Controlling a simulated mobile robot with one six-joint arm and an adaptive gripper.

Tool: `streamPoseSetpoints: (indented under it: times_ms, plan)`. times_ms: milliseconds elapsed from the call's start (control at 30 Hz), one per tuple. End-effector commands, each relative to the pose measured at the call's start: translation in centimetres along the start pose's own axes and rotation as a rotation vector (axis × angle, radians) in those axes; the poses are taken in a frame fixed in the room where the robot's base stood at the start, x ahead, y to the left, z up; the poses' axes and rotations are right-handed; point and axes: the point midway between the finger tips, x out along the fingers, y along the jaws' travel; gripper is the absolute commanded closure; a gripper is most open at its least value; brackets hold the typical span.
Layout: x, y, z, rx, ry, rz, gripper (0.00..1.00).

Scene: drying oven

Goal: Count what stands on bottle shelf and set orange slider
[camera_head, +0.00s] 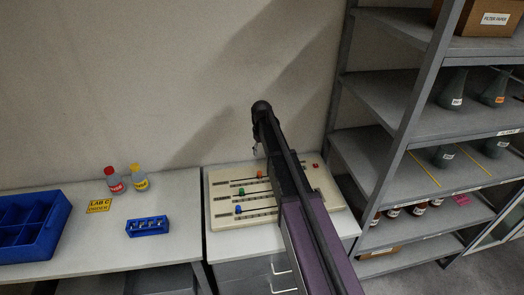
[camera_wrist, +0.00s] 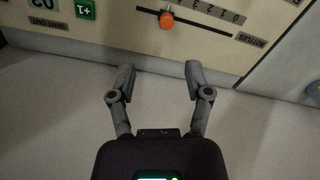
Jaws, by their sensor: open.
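The orange slider (camera_head: 260,174) sits on the cream control panel (camera_head: 225,217). In the wrist view its round orange knob (camera_wrist: 167,20) stands on a dark slot beside an upside-down number scale and a label (camera_wrist: 250,38) that seems to read BOTTLES. My gripper (camera_wrist: 158,75) is open and empty, with the knob beyond its fingertips and apart from them. In the head view my gripper (camera_head: 257,148) is above the back of the panel, partly hidden by my arm. Several brown bottles (camera_head: 394,212) with red and white labels stand on a lower rack shelf (camera_head: 415,228); my arm may hide some.
The panel also has green (camera_head: 242,192) and blue (camera_head: 238,209) sliders and a red knob (camera_head: 315,165). The wrist view shows a green +1 button (camera_wrist: 85,9). Two capped bottles (camera_head: 115,180) and blue trays (camera_head: 148,226) stand left.

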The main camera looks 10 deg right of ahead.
Motion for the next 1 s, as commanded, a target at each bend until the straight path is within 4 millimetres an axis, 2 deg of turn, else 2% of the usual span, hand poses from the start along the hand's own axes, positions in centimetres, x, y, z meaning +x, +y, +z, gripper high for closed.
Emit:
streamPoseSetpoints:
  times_ms: [167, 567, 1000]
  plan:
    - [-1.4, 0.0, 0.0, 0.000, 0.000, 0.000, 0.36]
    - [0.8, -1.4, 4.2, 0.043, 0.000, 0.000, 0.36]
    - [3.0, -3.1, 9.7, 0.105, 0.000, 0.000, 0.36]
